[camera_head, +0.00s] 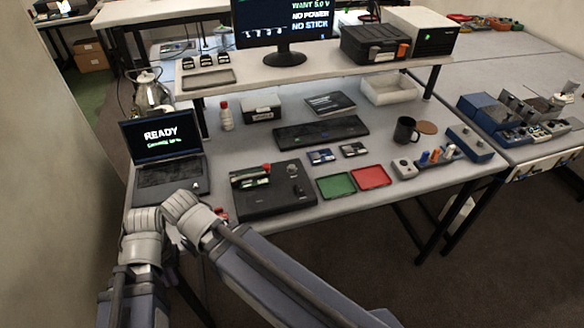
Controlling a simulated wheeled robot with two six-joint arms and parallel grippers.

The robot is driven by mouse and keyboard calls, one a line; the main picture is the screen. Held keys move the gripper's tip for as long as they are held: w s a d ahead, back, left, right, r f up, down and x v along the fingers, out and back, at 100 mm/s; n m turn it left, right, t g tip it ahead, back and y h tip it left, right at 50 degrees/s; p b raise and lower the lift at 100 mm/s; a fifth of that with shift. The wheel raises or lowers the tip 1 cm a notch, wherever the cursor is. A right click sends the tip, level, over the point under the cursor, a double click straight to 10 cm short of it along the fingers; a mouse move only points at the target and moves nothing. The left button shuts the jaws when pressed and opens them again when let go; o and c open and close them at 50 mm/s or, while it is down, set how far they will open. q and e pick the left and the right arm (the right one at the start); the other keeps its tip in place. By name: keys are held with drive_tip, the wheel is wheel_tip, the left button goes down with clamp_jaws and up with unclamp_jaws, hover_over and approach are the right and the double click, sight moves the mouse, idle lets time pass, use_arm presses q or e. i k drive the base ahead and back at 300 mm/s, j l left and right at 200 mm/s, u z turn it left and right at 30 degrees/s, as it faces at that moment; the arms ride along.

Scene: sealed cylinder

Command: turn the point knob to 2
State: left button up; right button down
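A black test box (270,205) lies on the near part of the table, right of the laptop. A small dark knob (292,170) stands on its top at the right; its pointer and numbers are too small to read. A red part and a greenish module show at the box's upper left.
The laptop (167,165) reads READY. Green (336,194) and red (371,185) trays lie right of the box, with a small grey box (404,176) beyond. A keyboard (321,133) lies behind. A monitor (283,25) stands on the shelf (320,75).

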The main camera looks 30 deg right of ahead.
sight(291, 170)
drive_tip(key=z, duration=1.15)
drive_tip(key=i+z, duration=0.25)
drive_tip(key=z, duration=0.25)
drive_tip(key=i+j, duration=0.15)
drive_tip(key=i, duration=0.15)
